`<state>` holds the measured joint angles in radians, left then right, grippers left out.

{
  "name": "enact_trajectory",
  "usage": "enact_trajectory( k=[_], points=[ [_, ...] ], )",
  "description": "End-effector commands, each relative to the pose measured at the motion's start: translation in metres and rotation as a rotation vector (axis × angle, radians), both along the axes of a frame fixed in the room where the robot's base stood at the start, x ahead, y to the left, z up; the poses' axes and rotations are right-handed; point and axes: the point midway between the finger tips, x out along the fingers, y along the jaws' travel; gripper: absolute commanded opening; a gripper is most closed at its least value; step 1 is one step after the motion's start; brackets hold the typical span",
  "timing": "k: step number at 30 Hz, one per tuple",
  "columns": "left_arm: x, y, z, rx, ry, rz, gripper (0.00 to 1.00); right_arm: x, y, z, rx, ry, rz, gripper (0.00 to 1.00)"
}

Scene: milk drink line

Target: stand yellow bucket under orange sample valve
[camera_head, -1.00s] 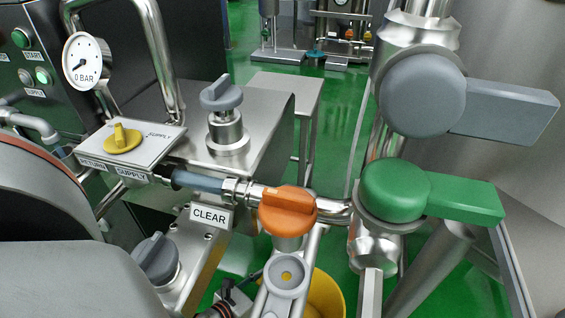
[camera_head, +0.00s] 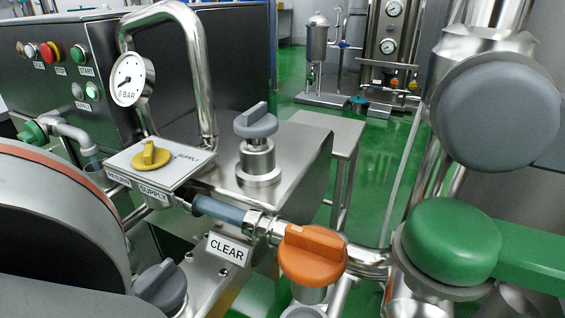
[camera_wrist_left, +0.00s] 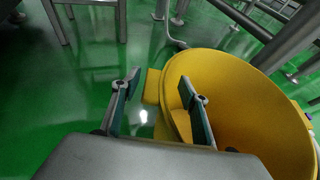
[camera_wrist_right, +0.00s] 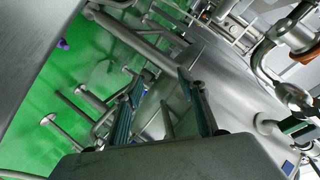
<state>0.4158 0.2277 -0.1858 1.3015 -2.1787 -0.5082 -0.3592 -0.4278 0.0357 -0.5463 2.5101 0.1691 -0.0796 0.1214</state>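The orange sample valve (camera_head: 312,255) sits on the steel pipe in the lower middle of the head view, right of the CLEAR label. The yellow bucket (camera_wrist_left: 245,85) fills the right of the left wrist view, its open mouth showing, above the green floor. My left gripper (camera_wrist_left: 160,95) is open at its left side. One finger overlaps the bucket's mouth, the other is outside it, and a yellow tab at the rim shows between them. Contact cannot be told. My right gripper (camera_wrist_right: 165,100) is open and empty near steel pipes. Neither gripper shows in the head view.
A green valve (camera_head: 450,240) and a grey valve (camera_head: 500,112) stand close on the right. A steel box with a grey knob (camera_head: 256,122) and a yellow knob (camera_head: 150,155) is at left. Green floor (camera_head: 385,160) is open behind.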

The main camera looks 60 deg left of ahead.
Motion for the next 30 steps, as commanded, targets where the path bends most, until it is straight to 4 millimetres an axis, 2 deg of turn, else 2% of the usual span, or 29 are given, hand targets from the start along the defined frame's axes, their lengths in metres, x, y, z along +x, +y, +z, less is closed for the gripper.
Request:
enact_trajectory(
  k=[7,11,14,24,30],
  points=[
    [-0.001,0.000,0.000,-0.001,0.000,0.000,0.44,0.000,0.000,0.000,-0.002,-0.001,0.001,0.40],
    [-0.008,-0.001,0.004,-0.001,0.000,-0.001,0.44,0.001,-0.001,0.002,-0.015,-0.009,0.006,0.40],
    [-0.021,-0.003,0.011,-0.001,-0.001,-0.001,0.44,0.003,-0.002,0.004,-0.045,-0.021,0.019,0.40],
    [-0.082,-0.012,0.037,-0.002,-0.002,0.000,0.44,0.004,-0.014,0.003,-0.193,-0.056,0.090,0.40],
    [-0.104,-0.014,0.045,-0.001,-0.002,0.000,0.44,0.004,-0.020,0.000,-0.238,-0.063,0.107,0.40]
  ],
)
